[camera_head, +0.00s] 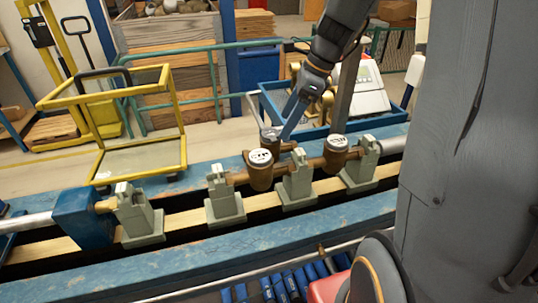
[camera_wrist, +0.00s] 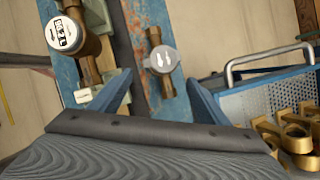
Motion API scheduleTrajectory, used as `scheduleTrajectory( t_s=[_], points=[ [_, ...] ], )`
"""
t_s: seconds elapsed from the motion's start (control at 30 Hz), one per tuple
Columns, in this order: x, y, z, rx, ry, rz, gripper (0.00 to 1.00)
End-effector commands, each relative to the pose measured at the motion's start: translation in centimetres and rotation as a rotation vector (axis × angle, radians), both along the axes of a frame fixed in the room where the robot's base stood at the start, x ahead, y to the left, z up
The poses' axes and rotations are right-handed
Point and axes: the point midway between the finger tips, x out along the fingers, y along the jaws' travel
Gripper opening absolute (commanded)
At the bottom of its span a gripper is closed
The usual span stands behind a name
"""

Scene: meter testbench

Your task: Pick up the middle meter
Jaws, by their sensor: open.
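A brass meter with a closed grey lid (camera_head: 270,136) sits on the far blue rail, behind the row of clamps. In the wrist view this grey-lidded meter (camera_wrist: 160,60) lies ahead of and between my fingers. My gripper (camera_head: 284,136) is open and reaches down close to it; the wrist view shows my gripper's two fingers (camera_wrist: 160,88) apart with nothing held. Two brass meters with white dials, a left one (camera_head: 260,172) and a right one (camera_head: 335,155), sit in the clamp row. One white-dial meter (camera_wrist: 68,36) shows at upper left in the wrist view. Which meter counts as middle is unclear.
Grey-green clamps (camera_head: 224,205) stand along the blue bench (camera_head: 190,262). A yellow frame cart (camera_head: 132,160) stands at left. Behind are a blue tray (camera_head: 350,126) and a white device (camera_head: 368,92); brass parts (camera_wrist: 297,135) lie at right in the wrist view.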

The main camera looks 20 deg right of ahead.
Motion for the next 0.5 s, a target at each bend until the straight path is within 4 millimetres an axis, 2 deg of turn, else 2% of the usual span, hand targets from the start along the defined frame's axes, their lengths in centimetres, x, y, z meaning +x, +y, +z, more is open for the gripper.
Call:
scheduleTrajectory(
  t_s=[0.3, 0.5],
  points=[
    [0.6, 1.7, -4.3, 0.001, 0.005, 0.001, 0.70],
    [1.0, 2.4, -6.1, 0.001, 0.002, 0.001, 0.70]
  ],
)
